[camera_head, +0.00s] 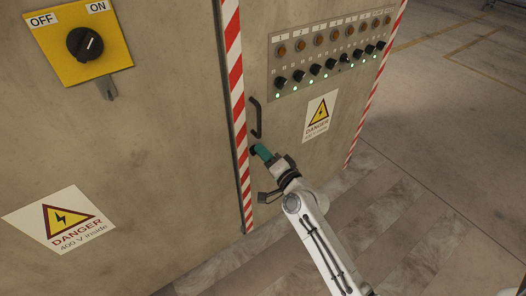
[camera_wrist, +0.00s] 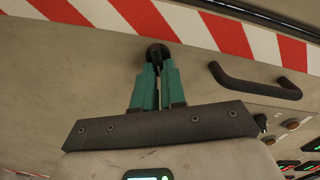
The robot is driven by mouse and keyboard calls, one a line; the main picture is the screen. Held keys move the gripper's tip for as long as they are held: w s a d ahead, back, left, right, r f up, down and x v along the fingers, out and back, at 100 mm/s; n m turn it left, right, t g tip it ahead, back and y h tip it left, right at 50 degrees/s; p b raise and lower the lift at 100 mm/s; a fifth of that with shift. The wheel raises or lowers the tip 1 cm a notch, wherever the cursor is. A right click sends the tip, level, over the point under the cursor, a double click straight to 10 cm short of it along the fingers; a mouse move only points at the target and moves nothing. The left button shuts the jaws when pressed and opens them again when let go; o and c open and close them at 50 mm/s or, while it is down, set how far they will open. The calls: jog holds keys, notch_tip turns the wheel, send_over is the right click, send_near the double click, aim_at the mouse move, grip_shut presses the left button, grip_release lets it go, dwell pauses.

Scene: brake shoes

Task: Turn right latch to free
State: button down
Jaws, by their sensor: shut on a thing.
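The right latch is a small black round-based knob on the right cabinet door, just below the black door handle and beside the striped edge. In the wrist view the latch (camera_wrist: 157,52) shows at the fingertips, with a dark part running down between the fingers. My gripper (camera_wrist: 157,72) has two teal fingers, shut on the latch. In the head view my gripper (camera_head: 259,150) reaches the door from the lower right, and the fingers hide most of the latch. The latch's exact angle is hard to tell.
The black door handle (camera_head: 256,117) stands out close to my gripper; it also shows in the wrist view (camera_wrist: 254,82). A panel of lamps and knobs (camera_head: 330,50) is above right. A yellow ON/OFF switch (camera_head: 85,44) is on the left door. Open floor lies to the right.

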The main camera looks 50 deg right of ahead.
jog(key=shift+d+f+m+p, duration=0.1)
jog(key=shift+f+m+p, duration=0.1)
jog(key=shift+m, duration=0.9)
jog(key=shift+f+m+p, duration=0.1)
jog(key=shift+m+p, duration=0.05)
jog(key=shift+m, duration=0.95)
jog(key=c, duration=1.2)
grip_release()
jog(key=shift+s, duration=0.15)
jog(key=b+v, duration=0.1)
jog(key=v, duration=0.9)
jog(key=shift+s, duration=0.3)
jog(key=shift+a, duration=0.2)
